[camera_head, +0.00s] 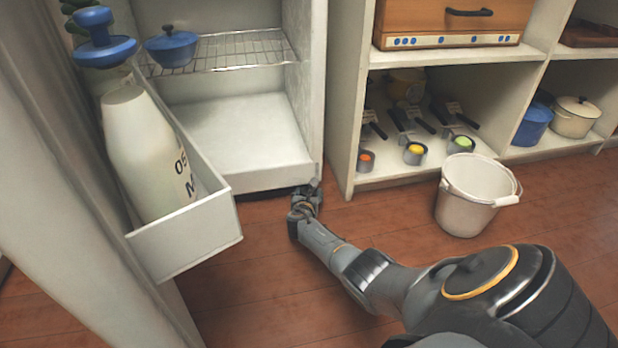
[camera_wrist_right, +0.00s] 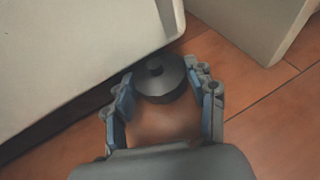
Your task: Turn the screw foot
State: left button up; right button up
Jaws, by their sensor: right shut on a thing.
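The screw foot (camera_wrist_right: 160,80) is a dark grey round disc with a small knob, under the corner of the white fridge-like cabinet (camera_head: 240,150). The foot shows in the right wrist view. In the head view it is hidden or too small to make out behind my right gripper (camera_head: 310,192). In the right wrist view my right gripper (camera_wrist_right: 165,95) has its blue-padded fingers on both sides of the foot, shut on it, close to the wooden floor. My left gripper is not in view.
The cabinet's open door has a bin (camera_head: 190,240) holding a large white bottle (camera_head: 145,150). A white bucket (camera_head: 465,210) stands on the floor at right. Shelves with pans and pots (camera_head: 576,117) stand behind it. Floor between bin and bucket is clear apart from my arm.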

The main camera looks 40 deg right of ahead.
jog(key=shift+m+g, duration=0.4)
jog(key=shift+g, duration=0.1)
jog(key=o, duration=1.2)
jog(key=shift+v, duration=3.75)
jog(key=shift+a+f, duration=0.1)
jog(key=shift+f, duration=0.05)
